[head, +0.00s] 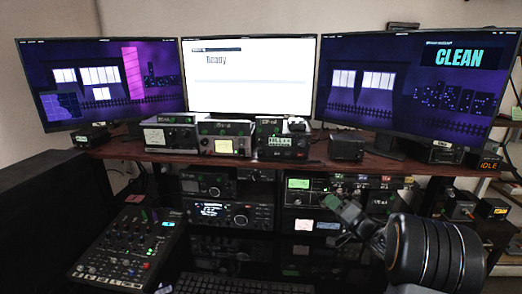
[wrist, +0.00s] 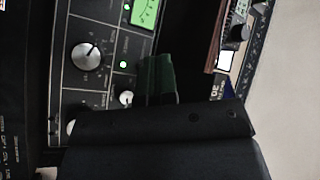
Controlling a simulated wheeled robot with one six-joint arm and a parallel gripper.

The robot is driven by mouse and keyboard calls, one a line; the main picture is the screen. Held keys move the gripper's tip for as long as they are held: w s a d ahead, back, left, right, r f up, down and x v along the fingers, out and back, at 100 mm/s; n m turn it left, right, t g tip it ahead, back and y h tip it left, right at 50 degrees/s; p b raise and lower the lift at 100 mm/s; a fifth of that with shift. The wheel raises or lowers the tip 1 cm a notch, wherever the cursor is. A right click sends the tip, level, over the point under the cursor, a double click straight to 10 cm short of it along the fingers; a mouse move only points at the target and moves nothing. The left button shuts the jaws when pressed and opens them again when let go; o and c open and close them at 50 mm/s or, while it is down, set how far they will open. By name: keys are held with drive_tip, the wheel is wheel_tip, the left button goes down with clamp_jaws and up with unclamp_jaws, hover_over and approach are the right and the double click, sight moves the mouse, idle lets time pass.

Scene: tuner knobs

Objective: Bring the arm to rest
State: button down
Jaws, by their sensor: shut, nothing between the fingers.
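My arm comes in from the lower right of the head view, its thick dark link in front of the desk's right side. My gripper (head: 332,203) points left toward the radio with a green meter (head: 299,184) on the lower shelf. In the wrist view my gripper's dark green fingers (wrist: 157,72) are together with nothing between them. They overlap the edge of the radio panel in that picture. A large silver knob (wrist: 87,56) and a small pale knob (wrist: 126,98) show beside them; whether the fingertips touch the panel I cannot tell.
Three monitors stand on the wooden desk shelf (head: 120,150); the right monitor (head: 415,90) reads CLEAN. More radios fill the racks below. A mixer (head: 125,245) sits at the lower left and a keyboard (head: 240,285) at the bottom.

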drive_tip(key=d+f+m+g+h, duration=0.1)
drive_tip(key=d+f+g+h, duration=0.2)
drive_tip(key=d+f+h, duration=0.6)
drive_tip(key=s+a+g+h+p, duration=0.1)
drive_tip(key=s+g+h+p, duration=0.1)
drive_tip(key=s+g+h, duration=0.35)
drive_tip(key=s+a+r+n+g+y+p, duration=0.1)
drive_tip(key=s+a+r+n+g+p, duration=0.15)
drive_tip(key=s+a, duration=0.5)
drive_tip(key=s+a+r+n+g+y+p, duration=0.1)
drive_tip(key=s+a+r+g+y, duration=0.25)
drive_tip(key=s, duration=0.65)
drive_tip(key=s+a+r+n+p, duration=0.2)
drive_tip(key=a+r, duration=0.4)
drive_tip(key=a, duration=0.3)
drive_tip(key=shift+s+a+r+t+p, duration=0.3)
drive_tip(key=shift+s+p, duration=0.2)
drive_tip(key=shift+s, duration=0.65)
drive_tip(key=shift+d, duration=0.1)
